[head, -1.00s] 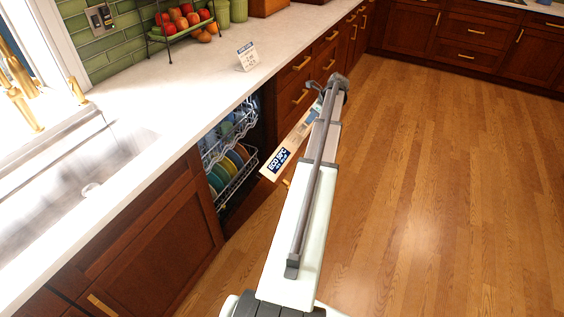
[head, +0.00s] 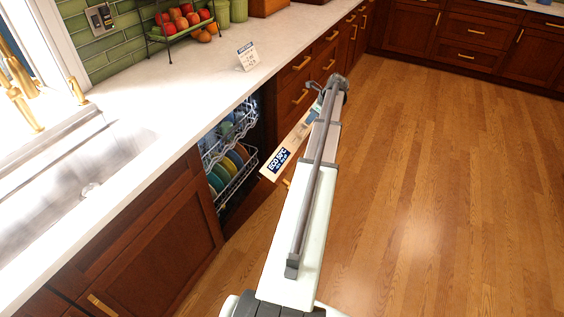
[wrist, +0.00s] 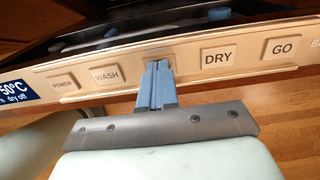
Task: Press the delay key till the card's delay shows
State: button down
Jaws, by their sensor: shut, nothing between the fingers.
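The dishwasher's control strip (wrist: 258,56) runs across the wrist view with keys POWER (wrist: 62,83), WASH (wrist: 106,75), DRY (wrist: 217,58) and GO (wrist: 284,48). A middle key (wrist: 160,56) between WASH and DRY has its label hidden by my gripper (wrist: 157,66). My gripper's blue fingers are shut and empty, with their tips over that key; touching or just short, I cannot tell. The blue display (wrist: 16,88) shows "50°C" and "dry off", cut by the left edge; it also shows in the head view (head: 279,161). The card (head: 247,56) stands on the counter, its print too small to read.
The dishwasher door is open, with racks of dishes (head: 232,185) behind it. A sink (head: 60,190) is at left in the white counter (head: 165,85). A fruit stand (head: 182,22) stands at the back. The wooden floor (head: 450,180) at right is clear.

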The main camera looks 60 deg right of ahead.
jog(key=shift+w+f, duration=0.1)
jog(key=shift+f, duration=0.05)
dwell(0.3)
jog(key=v, duration=0.6)
dwell(0.4)
dwell(2.6)
jog(key=shift+x, duration=2.8)
